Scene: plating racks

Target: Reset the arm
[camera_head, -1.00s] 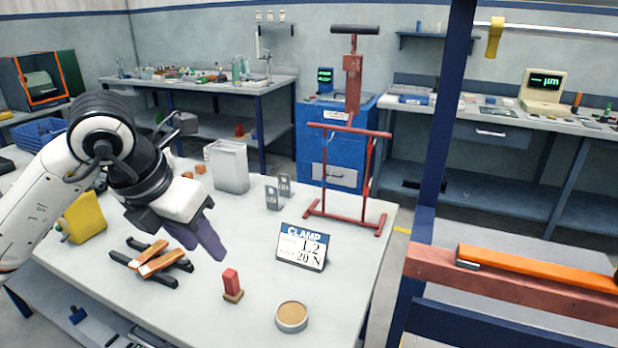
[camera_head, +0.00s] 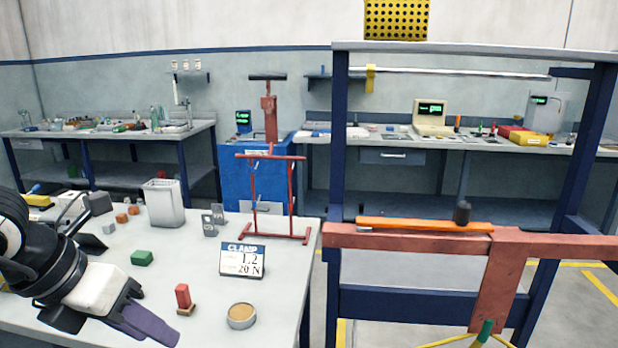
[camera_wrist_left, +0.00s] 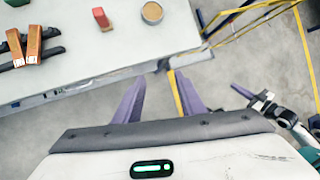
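My left gripper (camera_head: 148,324) is at the lower left of the head view, over the front of the white table (camera_head: 205,325). In the left wrist view its two purple fingers (camera_wrist_left: 158,98) stand apart with only floor between them. It holds nothing. The table's edge and objects lie beyond the fingertips. Part of what looks like my right arm, with a purple fingertip (camera_wrist_left: 241,91), shows at the right of the wrist view; it is too small to tell its opening. My right gripper does not show in the head view.
On the table are a red block (camera_head: 183,296), a round tan-topped tin (camera_head: 241,316), a CLAMP sign (camera_head: 242,261), a green block (camera_head: 142,258), a grey bin (camera_head: 163,204) and orange-handled clamps (camera_wrist_left: 33,44). A blue-posted rack with a red beam (camera_head: 405,241) stands right.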

